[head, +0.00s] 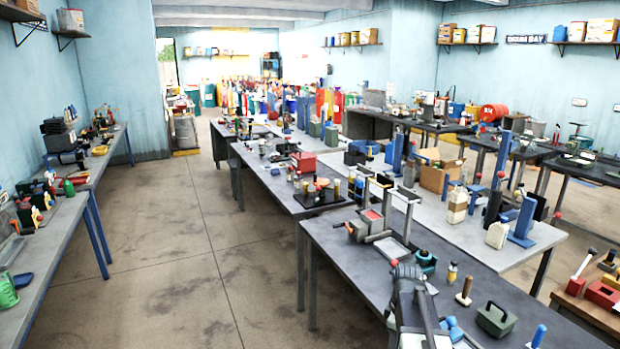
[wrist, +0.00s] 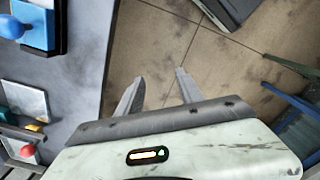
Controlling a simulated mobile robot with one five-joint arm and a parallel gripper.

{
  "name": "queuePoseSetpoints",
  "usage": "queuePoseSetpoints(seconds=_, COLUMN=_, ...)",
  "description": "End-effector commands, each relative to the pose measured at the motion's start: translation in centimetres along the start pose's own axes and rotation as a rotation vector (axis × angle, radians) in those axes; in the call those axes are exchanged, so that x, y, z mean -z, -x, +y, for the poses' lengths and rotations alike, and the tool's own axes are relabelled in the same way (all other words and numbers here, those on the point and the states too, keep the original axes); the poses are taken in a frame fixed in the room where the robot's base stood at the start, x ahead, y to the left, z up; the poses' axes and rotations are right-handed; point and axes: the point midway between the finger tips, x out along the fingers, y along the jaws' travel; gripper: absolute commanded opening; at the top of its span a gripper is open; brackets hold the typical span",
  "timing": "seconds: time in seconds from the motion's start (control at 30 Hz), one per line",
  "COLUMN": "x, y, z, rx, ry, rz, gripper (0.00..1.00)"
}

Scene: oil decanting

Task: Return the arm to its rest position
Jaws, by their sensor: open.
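My gripper (wrist: 160,76) shows in the wrist view with its two grey fingers spread apart and nothing between them. Concrete floor (wrist: 200,45) shows beyond and between the fingers. A grey bench (wrist: 85,85) is to the left of the fingers, its edge close to the left finger. I cannot clearly make out my gripper in the head view.
In the wrist view, a blue item (wrist: 35,28) stands on the bench, and a dark slab (wrist: 228,10) is at the top. In the head view, a cluttered front bench (head: 345,262) stands right of a clear floor aisle (head: 170,270); a left bench (head: 60,240) borders it.

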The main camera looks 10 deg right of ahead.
Motion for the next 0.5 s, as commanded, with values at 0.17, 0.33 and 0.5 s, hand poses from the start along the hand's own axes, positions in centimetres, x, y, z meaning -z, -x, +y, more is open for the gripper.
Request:
queuePoseSetpoints(seconds=0.17, x=8.1, y=-1.2, z=-8.7, rx=0.0, ry=-0.065, rz=-0.001, gripper=0.44)
queuePoseSetpoints(seconds=0.33, x=10.9, y=-1.6, z=-15.3, rx=0.0, ry=-0.322, rz=-0.002, gripper=0.44)
queuePoseSetpoints(seconds=0.5, x=9.7, y=-1.4, z=-16.3, rx=0.0, ry=-0.661, rz=-0.002, gripper=0.44)
